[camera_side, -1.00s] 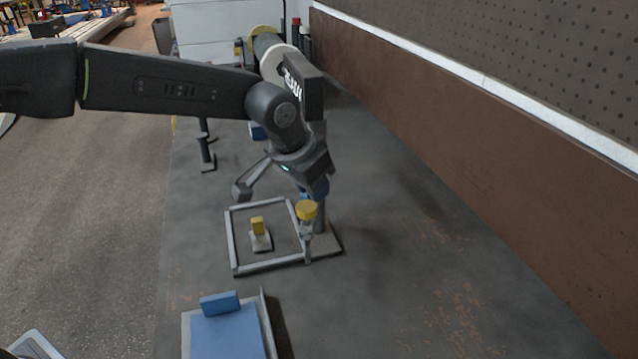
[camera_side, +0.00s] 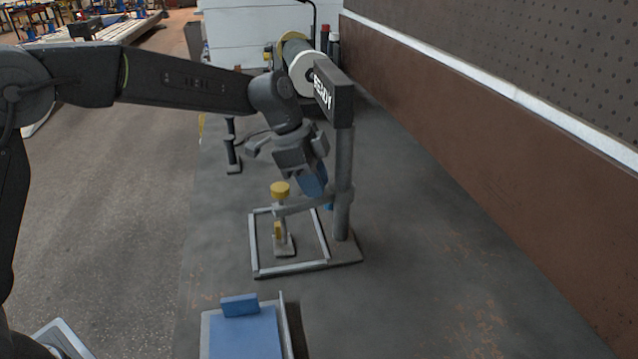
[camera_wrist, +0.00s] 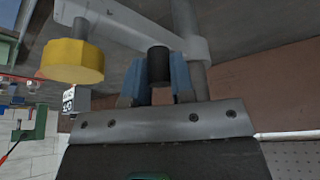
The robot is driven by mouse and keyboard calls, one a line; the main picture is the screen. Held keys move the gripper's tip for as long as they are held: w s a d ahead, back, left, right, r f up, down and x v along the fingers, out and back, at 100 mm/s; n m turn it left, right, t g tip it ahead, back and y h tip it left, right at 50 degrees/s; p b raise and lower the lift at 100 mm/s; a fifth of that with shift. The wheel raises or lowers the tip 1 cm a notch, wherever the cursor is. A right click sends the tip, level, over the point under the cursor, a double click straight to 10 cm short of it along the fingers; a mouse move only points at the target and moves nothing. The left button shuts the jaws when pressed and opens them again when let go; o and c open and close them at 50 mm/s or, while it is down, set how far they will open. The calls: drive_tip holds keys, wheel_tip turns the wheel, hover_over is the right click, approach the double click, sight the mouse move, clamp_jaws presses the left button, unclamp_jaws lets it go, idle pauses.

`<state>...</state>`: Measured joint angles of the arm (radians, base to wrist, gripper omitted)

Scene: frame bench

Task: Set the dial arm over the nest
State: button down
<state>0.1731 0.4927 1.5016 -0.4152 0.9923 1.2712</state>
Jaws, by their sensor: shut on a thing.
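The dial arm (camera_side: 304,204) is a grey bar reaching left from an upright post (camera_side: 343,170), with a yellow round dial (camera_side: 280,188) at its free end. My gripper (camera_side: 313,190) is beside the bar. In the wrist view its blue fingers (camera_wrist: 158,75) are shut on a black peg (camera_wrist: 158,62) at the bar (camera_wrist: 140,28), left of which is the dial (camera_wrist: 72,62).
The grey frame (camera_side: 253,245) surrounds the nest. A blue-topped tray (camera_side: 240,332) is at the front. A small black stand (camera_side: 232,150) is behind. The bench right of the post is clear.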

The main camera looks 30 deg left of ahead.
drive_tip(key=shift+w+a+m+g, duration=0.2)
drive_tip(key=shift+a+m+g, duration=0.1)
drive_tip(key=shift+m, duration=0.35)
drive_tip(key=shift+w+a+m+g, duration=0.2)
drive_tip(key=shift+a+m, duration=0.05)
drive_tip(key=shift+m, duration=0.4)
drive_tip(key=c, duration=1)
unclamp_jaws()
drive_tip(key=shift+v, duration=6.95)
